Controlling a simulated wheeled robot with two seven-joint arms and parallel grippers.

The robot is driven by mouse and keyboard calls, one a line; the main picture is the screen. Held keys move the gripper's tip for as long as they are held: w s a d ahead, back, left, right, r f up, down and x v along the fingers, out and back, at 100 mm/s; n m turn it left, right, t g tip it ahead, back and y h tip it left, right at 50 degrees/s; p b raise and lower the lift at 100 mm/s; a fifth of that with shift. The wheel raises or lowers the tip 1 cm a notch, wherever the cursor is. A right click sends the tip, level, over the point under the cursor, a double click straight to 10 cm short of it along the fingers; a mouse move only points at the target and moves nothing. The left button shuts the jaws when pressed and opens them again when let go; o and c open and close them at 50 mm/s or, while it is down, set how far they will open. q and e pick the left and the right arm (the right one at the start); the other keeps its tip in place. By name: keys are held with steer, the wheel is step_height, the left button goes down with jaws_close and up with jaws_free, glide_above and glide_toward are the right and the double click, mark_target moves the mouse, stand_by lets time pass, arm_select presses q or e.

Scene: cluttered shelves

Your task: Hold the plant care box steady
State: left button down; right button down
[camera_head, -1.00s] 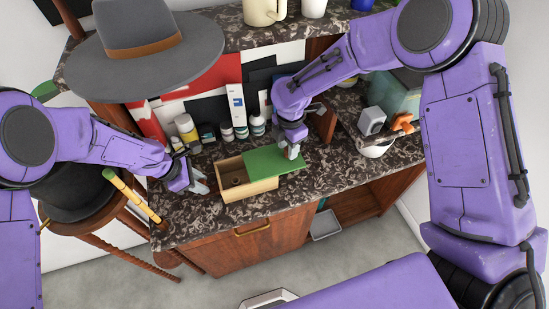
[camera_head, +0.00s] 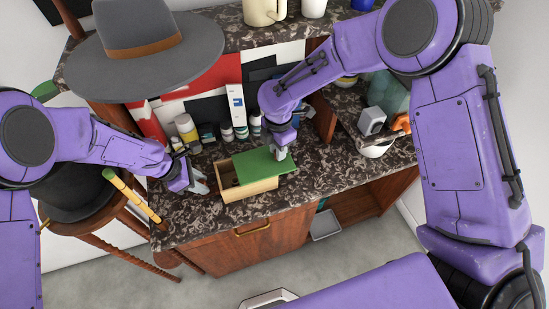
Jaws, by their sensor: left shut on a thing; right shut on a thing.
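The plant care box (camera_head: 250,191) is a light wooden box on the dark speckled counter, with a green sliding lid (camera_head: 258,165) over most of its top. A narrow opening shows at its left end, dark inside. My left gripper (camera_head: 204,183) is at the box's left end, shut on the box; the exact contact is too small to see. My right gripper (camera_head: 280,153) comes down from above at the lid's right part and is shut on the lid. Its fingertips partly hide whatever they grip there.
Small bottles and a white carton (camera_head: 236,108) stand behind the box. A grey hat (camera_head: 145,50) is at the upper left. A white bowl (camera_head: 375,149) and a grey block (camera_head: 372,120) stand to the right. Counter (camera_head: 320,175) right of the box is clear.

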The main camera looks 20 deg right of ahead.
mark_target(260, 163)
steer(key=shift+s+a, duration=0.1)
steer(key=shift+a, duration=2.7)
steer(key=c, duration=0.9)
jaws_free()
steer(key=shift+o, duration=0.2)
step_height(260, 163, up, 12)
